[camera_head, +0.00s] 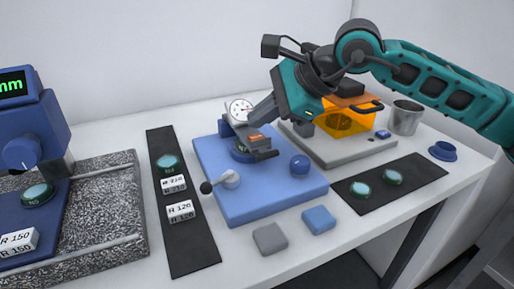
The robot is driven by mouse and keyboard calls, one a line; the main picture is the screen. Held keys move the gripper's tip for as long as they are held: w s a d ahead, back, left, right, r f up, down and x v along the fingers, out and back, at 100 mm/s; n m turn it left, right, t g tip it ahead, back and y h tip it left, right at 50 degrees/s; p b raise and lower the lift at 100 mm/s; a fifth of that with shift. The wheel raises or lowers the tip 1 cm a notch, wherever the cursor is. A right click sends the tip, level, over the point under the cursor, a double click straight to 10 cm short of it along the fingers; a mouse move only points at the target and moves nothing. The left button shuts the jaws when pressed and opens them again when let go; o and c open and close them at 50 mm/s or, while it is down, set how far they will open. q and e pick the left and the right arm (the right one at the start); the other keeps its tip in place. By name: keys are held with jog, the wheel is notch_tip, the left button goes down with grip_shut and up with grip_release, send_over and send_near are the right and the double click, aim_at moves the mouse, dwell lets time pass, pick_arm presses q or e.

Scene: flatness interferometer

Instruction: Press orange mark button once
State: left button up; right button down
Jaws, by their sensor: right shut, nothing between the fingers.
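My right gripper (264,154) is shut and empty. It hangs low over the blue plate (270,205), in front of the dial gauge (240,109), and hides part of the gauge's stand. I cannot tell whether the fingers touch anything. A translucent orange hood (352,122) stands on a grey base (340,158) behind and to the right of the gripper. A small blue button-like part (383,134) is on the right of that base. My left gripper is not in view.
A black strip (185,245) with labelled blocks lies left of the blue plate. Another black strip (415,174) holds two green-topped discs. A grey block (270,238) and a blue block (319,219) lie in front. A metal cup (405,118) stands back right.

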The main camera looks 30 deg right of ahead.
jog(key=shift+f, duration=0.1)
dwell(1.2)
jog(key=shift+f, duration=0.1)
dwell(0.7)
jog(key=shift+f, duration=0.15)
jog(key=shift+f+b, duration=0.25)
jog(key=shift+b, duration=0.35)
jog(key=shift+f+b, duration=0.45)
jog(key=shift+b, duration=0.05)
dwell(0.3)
dwell(0.4)
jog(key=shift+r+p, duration=0.55)
jog(key=shift+r, duration=0.35)
